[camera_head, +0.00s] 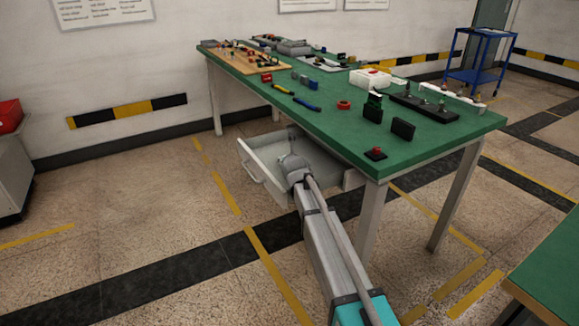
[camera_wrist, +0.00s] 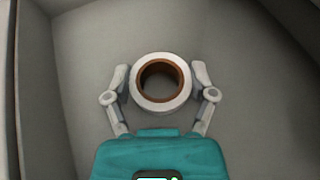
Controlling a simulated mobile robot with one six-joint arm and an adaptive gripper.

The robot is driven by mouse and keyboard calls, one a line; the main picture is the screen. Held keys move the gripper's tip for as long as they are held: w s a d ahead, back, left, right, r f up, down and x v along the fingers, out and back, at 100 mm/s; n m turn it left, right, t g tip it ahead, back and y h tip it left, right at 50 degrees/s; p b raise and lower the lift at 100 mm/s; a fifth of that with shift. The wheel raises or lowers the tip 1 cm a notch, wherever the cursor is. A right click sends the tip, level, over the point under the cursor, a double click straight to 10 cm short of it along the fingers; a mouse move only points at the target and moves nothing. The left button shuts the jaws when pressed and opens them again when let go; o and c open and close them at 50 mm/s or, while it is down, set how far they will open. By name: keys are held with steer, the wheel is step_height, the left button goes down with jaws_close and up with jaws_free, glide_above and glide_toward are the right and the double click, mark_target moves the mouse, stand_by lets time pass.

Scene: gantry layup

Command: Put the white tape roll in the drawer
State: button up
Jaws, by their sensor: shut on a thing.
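The white tape roll (camera_wrist: 160,104), with a brown core, shows in the wrist view between the two fingers of my gripper (camera_wrist: 160,88). The fingers close on it from both sides. It is inside or just above the grey drawer (camera_wrist: 75,60), whose bare floor and walls surround it; I cannot tell whether it touches the floor. In the head view the drawer (camera_head: 262,172) is pulled out under the green workbench, and my arm's end reaches into it. The roll is hidden there behind my arm.
The green workbench (camera_head: 335,125) stands over the drawer, its edge close to my arm. On it lie tools, a red ring (camera_head: 344,104), black blocks and a white box (camera_head: 370,78). A blue cart (camera_head: 478,65) stands at the back right. The floor left of the drawer is clear.

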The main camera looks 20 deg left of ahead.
steer(key=shift+f, duration=0.5)
steer(key=o, duration=0.9)
steer(key=shift+b, duration=0.3)
steer(key=shift+o, duration=0.2)
steer(key=shift+r, duration=0.15)
steer(key=p+v, duration=0.5)
steer(key=v, duration=0.7)
